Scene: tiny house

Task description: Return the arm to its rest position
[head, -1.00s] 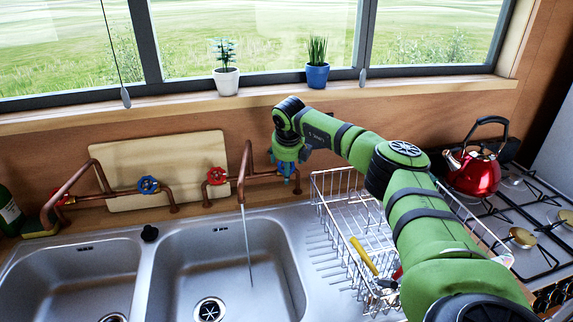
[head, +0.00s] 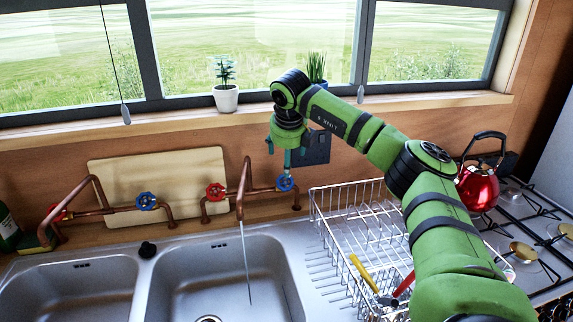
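My green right arm (head: 440,225) reaches in from the right, across the dish rack and towards the window. Its gripper (head: 279,152) points down at the back of the sink, just above the blue valve handle (head: 285,183) on the right side of the copper tap. The gripper appears clear of the handle. Its teal fingers show only small and partly hidden, so I cannot tell whether they are open or shut. I see nothing held in it. My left arm and gripper are not in view.
A thin stream of water (head: 246,265) falls from the copper spout (head: 243,190) into the right basin (head: 205,280). A wire dish rack (head: 335,225) holds utensils under my arm. A red kettle (head: 478,187) stands on the stove. Potted plants (head: 226,97) stand on the sill.

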